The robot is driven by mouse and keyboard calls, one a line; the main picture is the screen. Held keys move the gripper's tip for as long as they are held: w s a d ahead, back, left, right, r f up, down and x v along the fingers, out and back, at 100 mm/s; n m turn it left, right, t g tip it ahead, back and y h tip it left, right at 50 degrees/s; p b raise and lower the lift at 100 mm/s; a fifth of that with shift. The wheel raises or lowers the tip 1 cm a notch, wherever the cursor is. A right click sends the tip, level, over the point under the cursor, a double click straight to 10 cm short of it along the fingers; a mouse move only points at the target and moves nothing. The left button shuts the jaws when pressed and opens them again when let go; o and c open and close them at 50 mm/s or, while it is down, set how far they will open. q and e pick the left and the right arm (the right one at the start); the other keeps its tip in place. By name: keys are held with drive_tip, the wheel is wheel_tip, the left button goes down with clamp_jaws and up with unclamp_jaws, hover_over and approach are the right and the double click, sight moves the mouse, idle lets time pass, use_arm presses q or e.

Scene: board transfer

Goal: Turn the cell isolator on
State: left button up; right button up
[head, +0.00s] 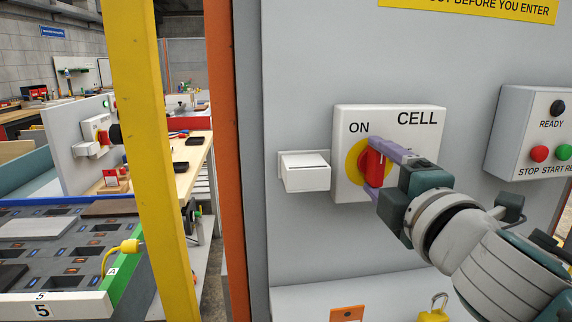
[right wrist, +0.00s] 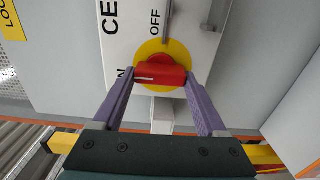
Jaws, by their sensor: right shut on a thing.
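The cell isolator (head: 388,112) is a white box marked CELL on a grey panel, with a yellow disc (head: 354,160) and a red knob (head: 372,166). My right gripper (head: 376,166) is shut on the red knob, with a purple finger on either side. In the right wrist view, the red knob (right wrist: 160,75) lies between the fingertips, and its white mark is at the end facing the partly hidden ON lettering. OFF shows on another side of the disc. In the head view, the knob stands about upright and OFF is hidden behind my gripper. My left gripper is not in view.
A white box (head: 305,172) sits left of the isolator. A button box (head: 530,130) with READY, STOP and START is at the right. A yellow padlock (head: 435,309) and an orange tag (head: 347,314) are below. A yellow post (head: 148,150) stands at the left.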

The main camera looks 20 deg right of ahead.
drive_tip(key=o, duration=1.3)
drive_tip(key=b+v, duration=0.1)
drive_tip(key=v, duration=0.9)
drive_tip(key=shift+b, duration=0.35)
drive_tip(key=shift+d, duration=0.1)
